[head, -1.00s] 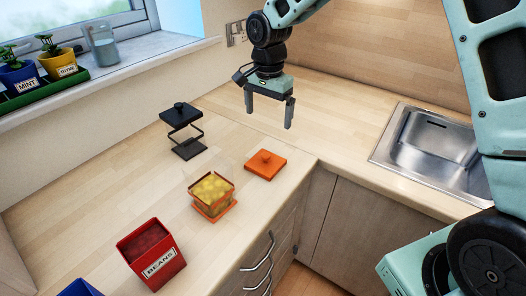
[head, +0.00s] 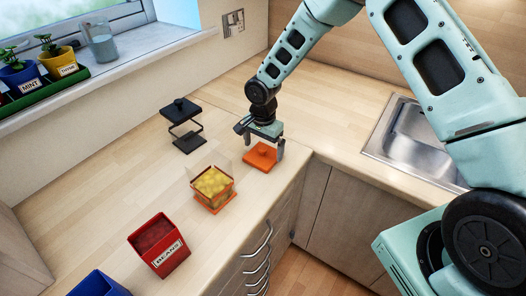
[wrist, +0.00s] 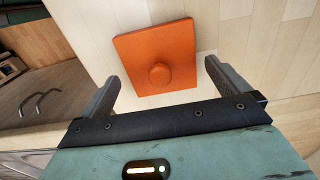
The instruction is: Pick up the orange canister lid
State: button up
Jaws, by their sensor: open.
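The orange canister lid (head: 258,157) is a flat square with a round knob, lying on the wooden counter near its front edge. It also shows in the wrist view (wrist: 137,57), with its knob toward my gripper. My gripper (head: 264,150) is open and empty, low over the counter right at the lid in the head view. In the wrist view its two fingers (wrist: 158,82) spread to either side of the knob, and the lid's far part reaches out beyond them. I cannot tell the exact height of the fingertips above the lid.
A clear canister with an orange base and yellow contents (head: 212,187) stands to the left in front. A black-framed canister (head: 184,125) stands behind it. A red BEANS box (head: 159,245) and a blue box (head: 99,285) are nearer. The sink (head: 415,145) is right.

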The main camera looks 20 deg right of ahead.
jog(key=shift+f, duration=1.25)
jog(key=shift+c, duration=0.3)
jog(key=c, duration=0.7)
jog(key=shift+r, duration=0.15)
